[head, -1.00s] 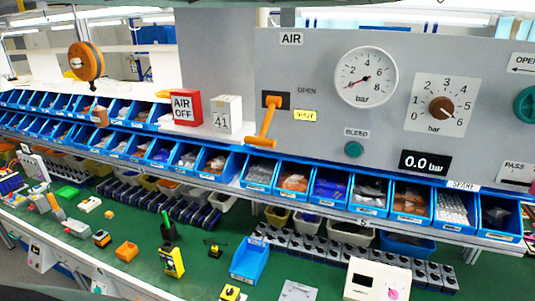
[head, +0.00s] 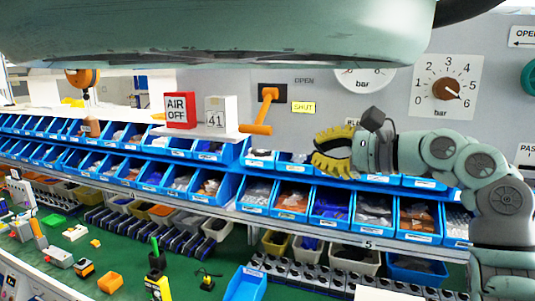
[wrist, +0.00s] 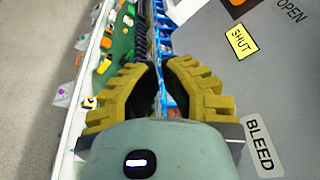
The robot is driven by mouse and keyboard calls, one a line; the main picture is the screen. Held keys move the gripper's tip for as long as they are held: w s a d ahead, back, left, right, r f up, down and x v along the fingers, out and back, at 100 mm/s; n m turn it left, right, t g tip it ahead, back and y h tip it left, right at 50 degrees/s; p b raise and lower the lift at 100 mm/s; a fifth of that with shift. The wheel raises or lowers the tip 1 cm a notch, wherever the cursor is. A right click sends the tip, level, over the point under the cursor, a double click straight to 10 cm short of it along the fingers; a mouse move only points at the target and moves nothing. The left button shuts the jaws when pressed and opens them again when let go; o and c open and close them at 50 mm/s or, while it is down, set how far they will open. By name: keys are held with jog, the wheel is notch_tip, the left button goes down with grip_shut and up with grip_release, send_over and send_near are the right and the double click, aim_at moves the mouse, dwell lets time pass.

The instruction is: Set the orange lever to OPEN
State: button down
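The orange lever (head: 265,108) is on the grey panel in the head view, hanging down from its dark mount with its handle at the bottom. The yellow SHUT label (head: 303,107) is right of the lever, and the OPEN label (head: 304,80) is above that. My gripper (head: 316,153) has yellow ribbed fingers and is right of the lever and lower, apart from it. In the wrist view, a narrow gap shows between the fingertips (wrist: 158,66), with nothing held. The SHUT label (wrist: 241,41) and OPEN label (wrist: 291,10) show at upper right there.
A white shelf with the AIR OFF block (head: 180,110) and the 41 block (head: 220,113) stands left of the lever. Blue bins (head: 258,190) run below the panel. The BLEED label (wrist: 260,146) is near my gripper in the wrist view. My arm covers the panel's top.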

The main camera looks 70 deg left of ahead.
aim_at(263, 111)
jog(key=shift+s+a+r+n+t, duration=0.15)
jog(key=shift+a+r+n+t, duration=0.3)
jog(key=shift+a+n, duration=0.2)
jog(key=shift+a, duration=0.1)
jog(key=p+x, duration=0.9)
jog(key=shift+s+a+r, duration=0.25)
jog(key=shift+s+a, duration=0.05)
jog(key=shift+s+d+r+p, duration=0.1)
jog(key=shift+s+p, duration=0.05)
jog(key=shift+p, duration=0.25)
jog(key=d+p, duration=0.1)
jog(key=p, duration=0.1)
jog(key=s+d+r+p, duration=0.1)
jog(key=p, duration=0.1)
jog(key=shift+s+d+r, duration=0.25)
jog(key=shift+s, duration=0.1)
